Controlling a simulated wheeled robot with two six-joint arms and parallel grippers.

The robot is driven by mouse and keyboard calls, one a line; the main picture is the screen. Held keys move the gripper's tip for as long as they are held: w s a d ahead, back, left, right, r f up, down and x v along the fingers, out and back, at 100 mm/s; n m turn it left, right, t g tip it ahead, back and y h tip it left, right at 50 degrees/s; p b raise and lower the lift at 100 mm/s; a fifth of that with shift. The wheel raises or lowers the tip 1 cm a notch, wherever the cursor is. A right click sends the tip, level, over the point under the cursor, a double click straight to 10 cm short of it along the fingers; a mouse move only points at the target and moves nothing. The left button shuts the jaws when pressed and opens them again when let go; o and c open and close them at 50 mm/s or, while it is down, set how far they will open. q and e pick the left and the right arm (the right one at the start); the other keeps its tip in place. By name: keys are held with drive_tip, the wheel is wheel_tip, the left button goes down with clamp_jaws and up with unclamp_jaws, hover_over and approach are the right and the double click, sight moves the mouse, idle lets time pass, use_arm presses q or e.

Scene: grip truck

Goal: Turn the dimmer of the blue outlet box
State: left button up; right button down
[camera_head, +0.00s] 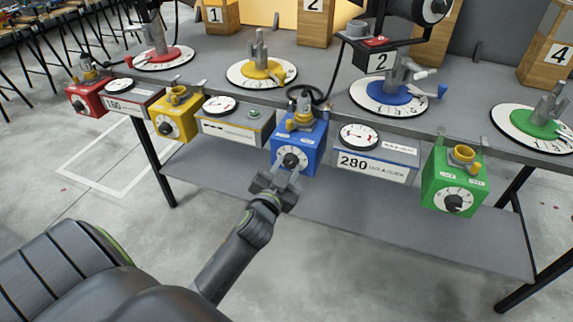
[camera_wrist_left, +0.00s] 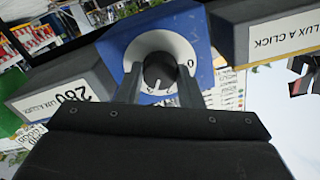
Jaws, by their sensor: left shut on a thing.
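The blue outlet box (camera_head: 311,146) hangs at the front edge of the table, near the middle of the head view. Its black dimmer knob (camera_head: 291,159) sits on a white round dial on the front face. My left gripper (camera_head: 285,174) reaches up from below and is at the knob. In the left wrist view the blue box (camera_wrist_left: 199,32) fills the upper middle, and the black knob (camera_wrist_left: 159,72) is between the two fingers of my left gripper (camera_wrist_left: 160,88), which are shut on it. My right gripper is not in view.
Red (camera_head: 84,98), yellow (camera_head: 173,118) and green (camera_head: 453,184) outlet boxes hang along the same edge, with grey meter boxes between them. A meter reading 280 (camera_head: 372,165) is just right of the blue box. A cable and plug stand on the blue box.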

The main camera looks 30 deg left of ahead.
use_arm(q)
drive_tip(key=shift+m, duration=0.6)
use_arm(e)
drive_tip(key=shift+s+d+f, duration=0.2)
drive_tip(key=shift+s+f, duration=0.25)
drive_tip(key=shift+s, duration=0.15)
use_arm(q)
drive_tip(key=o, duration=1)
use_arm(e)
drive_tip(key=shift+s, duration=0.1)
use_arm(q)
drive_tip(key=shift+s, duration=0.1)
drive_tip(key=p+v, duration=0.1)
drive_tip(key=v, duration=1.6)
drive_tip(key=shift+s+d+p, duration=0.1)
drive_tip(key=shift+d+p, duration=0.05)
drive_tip(key=shift+p, duration=0.15)
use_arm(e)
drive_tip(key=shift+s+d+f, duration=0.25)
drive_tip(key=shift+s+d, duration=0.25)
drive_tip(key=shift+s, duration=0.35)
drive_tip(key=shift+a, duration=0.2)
